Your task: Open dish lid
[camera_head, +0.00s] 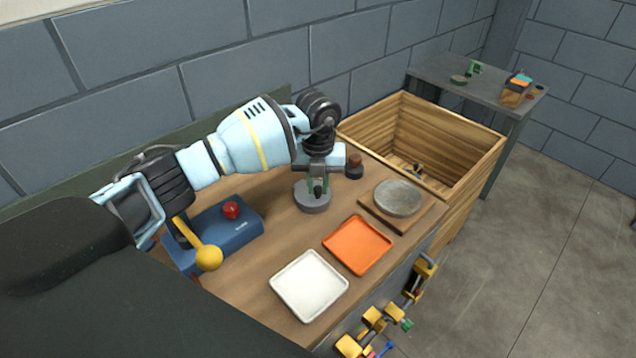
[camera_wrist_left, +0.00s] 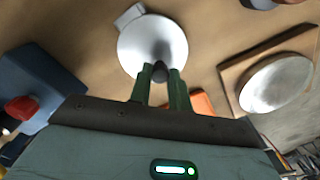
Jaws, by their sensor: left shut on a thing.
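A round grey lidded dish (camera_head: 312,202) stands on the wooden bench, with a small dark knob on top. In the left wrist view its pale round lid (camera_wrist_left: 140,48) shows from above, with the dark knob (camera_wrist_left: 160,72) at the fingertips. My left gripper (camera_head: 318,187) points down over the dish, and its green fingers (camera_wrist_left: 161,85) are shut on the knob. Whether the lid is clear of the dish below cannot be told. My right gripper is not in view.
A blue box with a red button (camera_head: 231,210) stands to the left. An orange tray (camera_head: 358,245), a white tray (camera_head: 309,286) and a grey disc (camera_head: 397,198) on a wooden board lie right and in front. A dark pot (camera_head: 354,166) stands behind. A wooden crate (camera_head: 470,165) adjoins the bench.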

